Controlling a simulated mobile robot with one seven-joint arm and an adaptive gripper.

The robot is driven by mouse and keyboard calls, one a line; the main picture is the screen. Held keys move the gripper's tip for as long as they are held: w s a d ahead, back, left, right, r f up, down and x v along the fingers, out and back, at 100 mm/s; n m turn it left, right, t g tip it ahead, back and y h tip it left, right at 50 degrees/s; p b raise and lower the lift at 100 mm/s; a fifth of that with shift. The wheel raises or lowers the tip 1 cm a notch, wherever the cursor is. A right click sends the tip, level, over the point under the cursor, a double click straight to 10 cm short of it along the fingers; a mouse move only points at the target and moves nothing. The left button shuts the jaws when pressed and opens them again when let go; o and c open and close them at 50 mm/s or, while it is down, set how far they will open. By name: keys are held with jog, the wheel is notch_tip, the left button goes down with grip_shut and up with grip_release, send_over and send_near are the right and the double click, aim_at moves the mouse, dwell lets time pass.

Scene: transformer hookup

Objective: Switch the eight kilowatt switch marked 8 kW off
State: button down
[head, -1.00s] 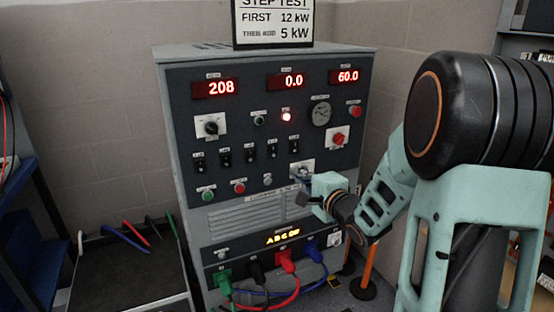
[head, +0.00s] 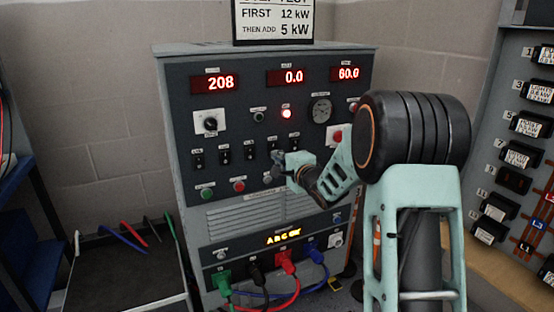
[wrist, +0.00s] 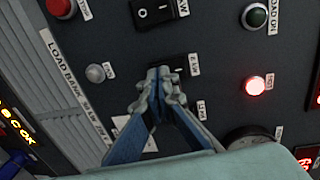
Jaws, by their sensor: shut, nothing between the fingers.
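The load bank panel (head: 225,130) carries a row of black rocker switches. The switch with a label that appears to read 8 kW (head: 274,147) is fourth from the left. In the wrist view, this 8 kW switch (wrist: 182,62) is partly hidden behind my fingertips, so its rocker position cannot be told. My gripper (head: 280,163) is shut and empty, its tips at or just in front of that switch. The wrist view shows the closed tips (wrist: 163,76) over the switch's lower left part; contact cannot be told.
Another rocker switch (wrist: 155,12) is just above in the wrist view. A 12 kW label (wrist: 200,110) is below, its switch hidden by my finger. A red lamp (head: 286,114) is lit. Cables plug in low on the cabinet.

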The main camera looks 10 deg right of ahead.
jog(key=shift+w, duration=0.35)
jog(key=shift+w+a+f+t+b, duration=0.15)
jog(key=shift+w+t+b, duration=0.2)
jog(key=shift+b, duration=0.45)
jog(key=shift+s, duration=0.1)
